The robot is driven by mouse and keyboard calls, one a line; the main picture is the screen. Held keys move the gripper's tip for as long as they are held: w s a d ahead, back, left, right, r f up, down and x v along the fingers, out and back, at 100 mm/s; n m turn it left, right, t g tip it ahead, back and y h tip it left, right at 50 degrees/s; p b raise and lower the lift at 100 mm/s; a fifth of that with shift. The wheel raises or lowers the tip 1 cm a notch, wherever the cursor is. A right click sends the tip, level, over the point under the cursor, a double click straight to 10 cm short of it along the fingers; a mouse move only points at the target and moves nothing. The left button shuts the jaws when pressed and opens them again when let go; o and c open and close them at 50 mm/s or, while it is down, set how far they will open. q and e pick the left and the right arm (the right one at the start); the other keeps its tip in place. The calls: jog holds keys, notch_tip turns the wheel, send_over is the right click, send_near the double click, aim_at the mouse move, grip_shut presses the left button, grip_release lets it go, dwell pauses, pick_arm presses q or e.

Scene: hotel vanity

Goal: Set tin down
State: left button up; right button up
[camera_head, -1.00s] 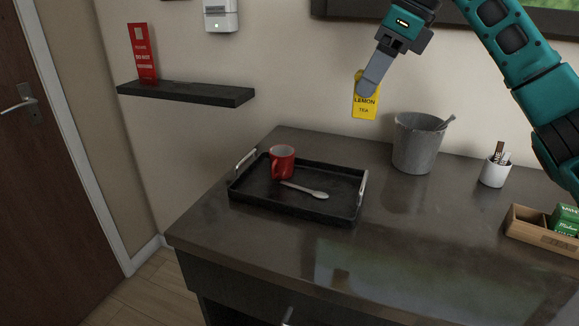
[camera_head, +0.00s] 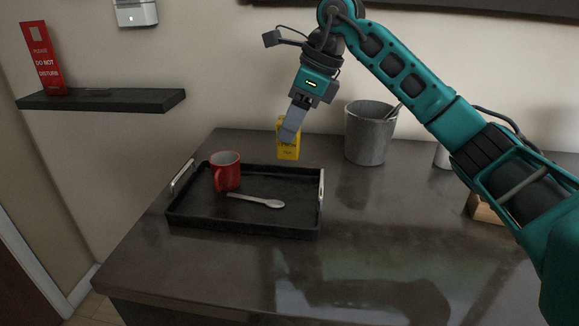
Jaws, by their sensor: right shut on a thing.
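A yellow lemon tea tin (camera_head: 289,150) is held upright in my right gripper (camera_head: 290,133), which is shut on its upper part. The tin shows just behind the back right part of the black tray (camera_head: 190,224); I cannot tell exactly how high it is above the counter. The gripper covers part of the tin's label. My left gripper is not in view.
A red mug (camera_head: 226,172) and a spoon (camera_head: 255,201) are on the tray. A grey bucket (camera_head: 369,135) stands right of the tin. A wooden box (camera_head: 484,209) is partly hidden behind my right arm. The counter (camera_head: 370,220) right of the tray is clear.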

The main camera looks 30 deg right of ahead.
aim_at(292, 159)
jog(key=shift+f+b, duration=0.5)
jog(key=shift+f, duration=3.5)
jog(key=shift+f, duration=0.2)
jog(key=o, duration=1.1)
jog(key=shift+c, duration=0.2)
jog(key=shift+r, duration=0.1)
jog(key=p+v, duration=0.1)
jog(key=v, duration=1.1)
jog(key=shift+p, duration=0.35)
